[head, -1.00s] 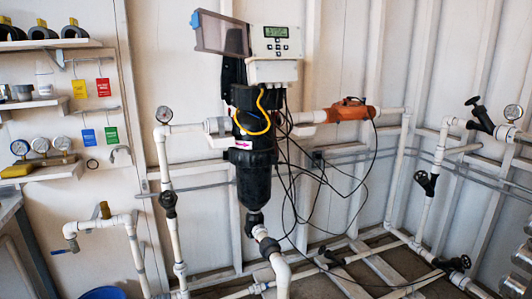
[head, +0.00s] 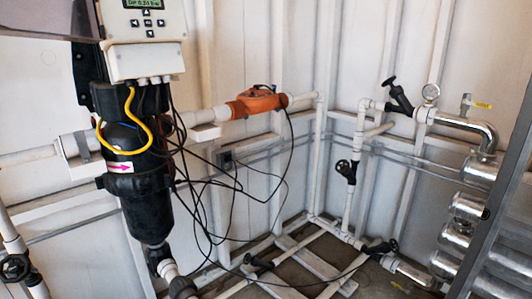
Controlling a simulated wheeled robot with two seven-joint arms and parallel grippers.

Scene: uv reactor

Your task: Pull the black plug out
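A small dark box-like fitting (head: 227,160), which may be the socket with the black plug, sits on the grey wall rail behind the hanging cables. It is too small to tell plug from socket. Several black cables (head: 196,205) hang in loops between the reactor and this fitting. The black reactor housing (head: 150,200) stands upright at the left, with a yellow cable (head: 151,137) looped on its front. The white control box (head: 143,35) with a lit display is above it. Neither of my grippers is in view.
An orange pipe unit (head: 258,102) sits on the white pipe right of the reactor. White beams (head: 290,262) lie low across the floor.

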